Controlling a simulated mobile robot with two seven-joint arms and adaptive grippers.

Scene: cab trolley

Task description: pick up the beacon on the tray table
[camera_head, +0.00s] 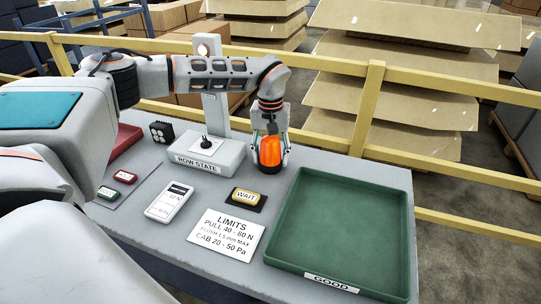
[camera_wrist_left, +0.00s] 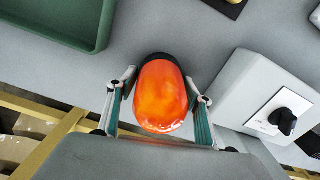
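The beacon (camera_head: 270,154) has an orange dome and a dark base. In the head view it is at the back of the grey table, between the ROW STATE box and the green tray. My left gripper (camera_head: 271,148) comes down over it from above, with one finger on each side. In the left wrist view the beacon (camera_wrist_left: 160,98) lies between the fingers, with narrow gaps beside the dome. The fingers look open; contact at the tips is not clear. The beacon's underside is hidden. My right gripper is not in view.
The green GOOD tray (camera_head: 407,235) is empty. The ROW STATE box (camera_head: 206,158) with its knob and post stands left of the beacon. The WAIT button (camera_head: 245,196), LIMITS card (camera_head: 226,231) and white meter (camera_head: 169,203) lie in front. A yellow rail (camera_head: 330,64) runs behind.

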